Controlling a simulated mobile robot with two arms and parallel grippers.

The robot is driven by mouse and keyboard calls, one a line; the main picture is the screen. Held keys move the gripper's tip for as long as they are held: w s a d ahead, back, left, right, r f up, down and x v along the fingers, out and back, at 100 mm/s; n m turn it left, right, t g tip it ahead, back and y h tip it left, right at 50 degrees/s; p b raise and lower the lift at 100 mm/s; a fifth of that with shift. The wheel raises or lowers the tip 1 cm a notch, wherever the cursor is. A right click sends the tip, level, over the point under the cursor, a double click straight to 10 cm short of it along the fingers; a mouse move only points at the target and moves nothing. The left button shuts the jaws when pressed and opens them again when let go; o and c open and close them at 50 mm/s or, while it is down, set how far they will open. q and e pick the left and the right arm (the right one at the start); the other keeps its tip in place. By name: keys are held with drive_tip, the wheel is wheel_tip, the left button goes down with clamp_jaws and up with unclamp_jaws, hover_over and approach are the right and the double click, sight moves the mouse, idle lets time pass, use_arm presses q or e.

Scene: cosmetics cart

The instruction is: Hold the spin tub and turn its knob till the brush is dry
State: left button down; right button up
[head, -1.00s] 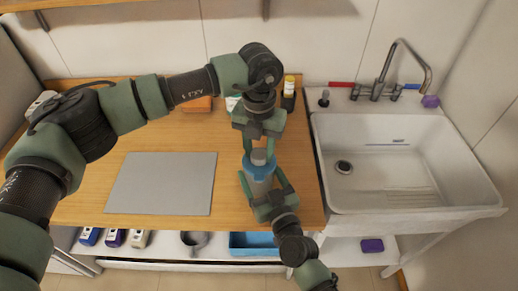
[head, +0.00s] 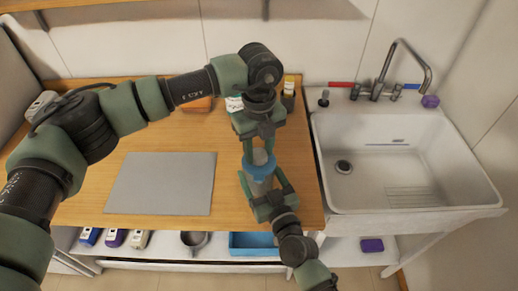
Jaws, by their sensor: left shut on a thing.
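The spin tub (head: 261,187), a grey tub with a blue rim, stands upright near the right end of the wooden worktop. Its grey knob (head: 259,157) is on top. My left gripper (head: 259,150) points down from above and is shut on the knob, with a finger on each side. My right gripper (head: 262,184) comes in from the front, its fingers on both sides of the tub's body, and looks shut on it. The brush is not visible; the inside of the tub is hidden.
A grey mat (head: 162,183) lies left of the tub. A white sink (head: 390,165) is to the right. A blue tray (head: 256,241) sits on the shelf below.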

sight(258, 153)
use_arm(q)
drive_tip(key=shift+w+a+n, duration=0.1)
drive_tip(key=shift+w+n, duration=0.05)
drive_tip(key=shift+n, duration=0.25)
drive_tip(key=c, duration=0.9)
unclamp_jaws()
drive_tip(key=shift+o, duration=0.2)
drive_tip(key=shift+r, duration=0.1)
wheel_tip(258, 153, up, 12)
